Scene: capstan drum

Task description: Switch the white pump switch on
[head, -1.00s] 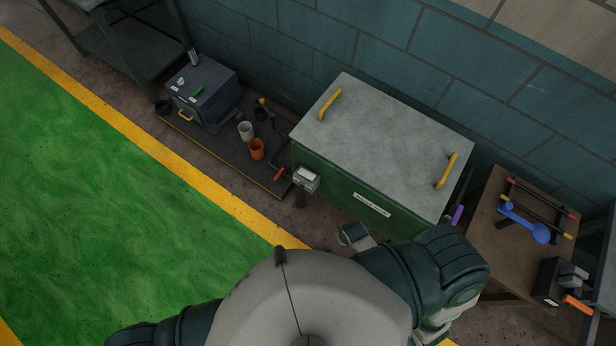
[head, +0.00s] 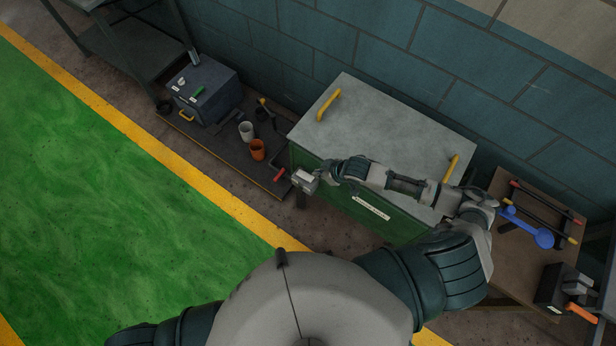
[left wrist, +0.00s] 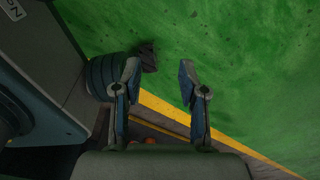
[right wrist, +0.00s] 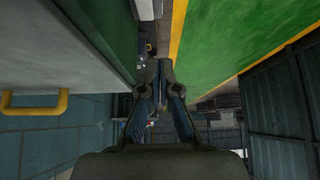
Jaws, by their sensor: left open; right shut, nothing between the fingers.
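The white pump switch (head: 305,180) is a small pale box at the left end of the green chest's front in the head view. My right gripper (head: 326,172) is shut and empty, just right of the switch; I cannot tell whether it touches it. The switch's right side is partly covered by the gripper. In the right wrist view the closed fingers (right wrist: 160,70) point along the chest's side, and a pale box (right wrist: 144,9) shows beyond them, perhaps the switch. My left gripper (left wrist: 158,75) is open and empty over the floor; it is outside the head view.
The green chest (head: 345,205) has a grey lid with yellow handles, under my right forearm. A dark low platform (head: 215,145) with an orange cup (head: 258,149) and a red-handled crank lies left. A brown table (head: 485,240) stands right. The green floor (head: 110,200) is clear.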

